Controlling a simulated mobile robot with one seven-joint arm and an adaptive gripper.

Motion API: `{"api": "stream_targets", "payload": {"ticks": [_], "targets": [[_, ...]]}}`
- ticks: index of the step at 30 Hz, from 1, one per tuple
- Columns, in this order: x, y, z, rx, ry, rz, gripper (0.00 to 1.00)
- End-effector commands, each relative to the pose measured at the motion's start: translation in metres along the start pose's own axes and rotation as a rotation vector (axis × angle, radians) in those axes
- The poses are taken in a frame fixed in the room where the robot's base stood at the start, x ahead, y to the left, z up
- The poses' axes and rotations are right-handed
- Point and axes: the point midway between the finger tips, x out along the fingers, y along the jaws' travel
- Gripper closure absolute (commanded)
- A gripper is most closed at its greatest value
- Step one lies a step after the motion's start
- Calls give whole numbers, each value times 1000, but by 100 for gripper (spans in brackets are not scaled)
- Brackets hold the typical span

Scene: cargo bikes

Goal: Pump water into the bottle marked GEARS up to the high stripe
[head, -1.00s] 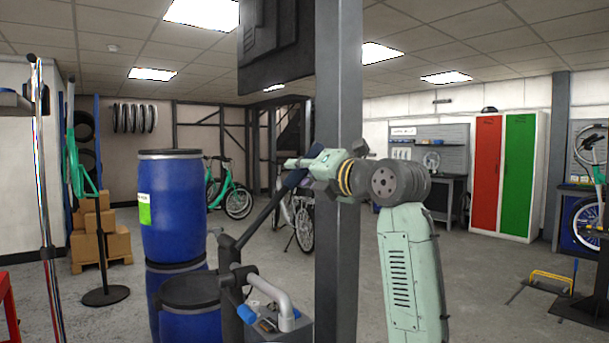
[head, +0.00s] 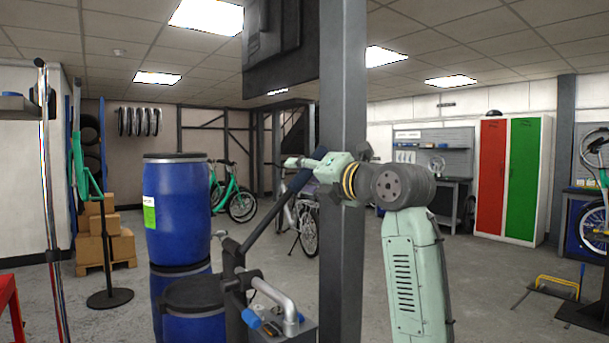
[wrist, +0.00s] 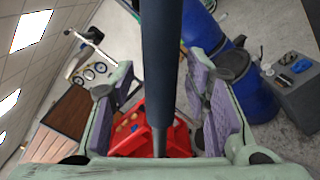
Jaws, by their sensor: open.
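My gripper (head: 306,162) is open, at the upper end of a long dark bar (head: 275,212) that slopes up from a black joint beside the barrels. The bar looks like a pump lever. In the wrist view a dark blue bar (wrist: 161,50) runs between my spread fingers (wrist: 160,90), with a gap on both sides. A grey box (head: 300,333) with a bent silver pipe (head: 280,295) and blue parts stands below the bar. It is partly cut off by the frame. I cannot make out a bottle marked GEARS or its stripes in either view.
Blue barrels (head: 178,225) stand stacked on the left, one with a black lid lower down. A grey post (head: 341,260) stands close to my gripper and arm. A thin stand (head: 100,230) is at left. Open floor lies at right, before the lockers (head: 508,180).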

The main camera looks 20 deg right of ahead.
Motion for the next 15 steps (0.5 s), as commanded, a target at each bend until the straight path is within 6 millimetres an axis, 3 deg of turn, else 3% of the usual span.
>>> {"api": "stream_targets", "payload": {"ticks": [5, 15], "targets": [[-14, -1, 1, 0, -2, -1, 57], [-83, 0, 1, -1, -3, 0, 57]]}}
